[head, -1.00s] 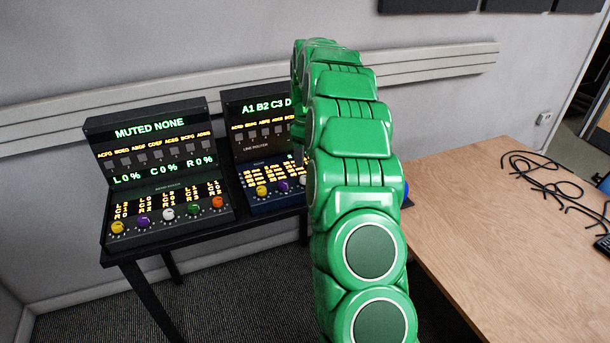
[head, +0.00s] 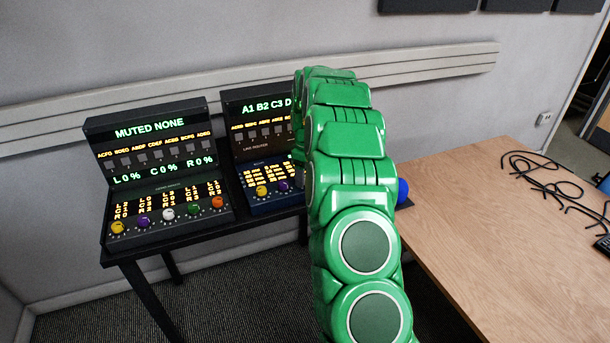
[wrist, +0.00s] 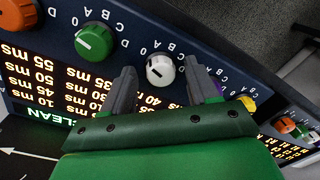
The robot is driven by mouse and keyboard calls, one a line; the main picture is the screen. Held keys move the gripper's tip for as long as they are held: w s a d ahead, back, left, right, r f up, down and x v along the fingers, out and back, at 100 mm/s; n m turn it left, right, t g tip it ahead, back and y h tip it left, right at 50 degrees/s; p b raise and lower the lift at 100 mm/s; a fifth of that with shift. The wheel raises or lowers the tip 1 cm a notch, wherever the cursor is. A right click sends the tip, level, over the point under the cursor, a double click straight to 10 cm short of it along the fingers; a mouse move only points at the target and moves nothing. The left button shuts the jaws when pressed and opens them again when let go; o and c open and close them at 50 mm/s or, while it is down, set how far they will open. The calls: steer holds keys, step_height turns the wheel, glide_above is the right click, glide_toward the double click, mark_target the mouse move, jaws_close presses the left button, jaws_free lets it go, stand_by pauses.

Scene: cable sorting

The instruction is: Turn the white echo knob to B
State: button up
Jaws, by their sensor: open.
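The white knob (wrist: 160,70) sits on a dark blue panel (wrist: 115,22) in the wrist view, with letters, upside down here, around its upper side. A small dark mark shows on its face; I cannot tell which letter it points to. My gripper (wrist: 160,66) is open, with one dark finger on the knob's left and one on its right. Whether they touch the knob is unclear. In the head view the blue panel (head: 262,204) is partly behind my arm, which hides this knob and my fingers.
A green knob (wrist: 94,41) and an orange knob (wrist: 17,14) stand to the left; a yellow knob (wrist: 247,103) is close to the right finger. Another console (head: 150,232) with its own white knob (head: 168,213) stands left. A wooden table (head: 480,230) with black cables is right.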

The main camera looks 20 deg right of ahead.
steer(key=c, duration=1)
steer(key=shift+c, duration=0.2)
steer(key=shift+m, duration=0.3)
steer(key=m, duration=0.6)
steer(key=shift+s+f, duration=0.1)
steer(key=shift+s, duration=0.05)
steer(key=m, duration=0.3)
steer(key=shift+m+t, duration=0.3)
steer(key=shift+m, duration=2.1)
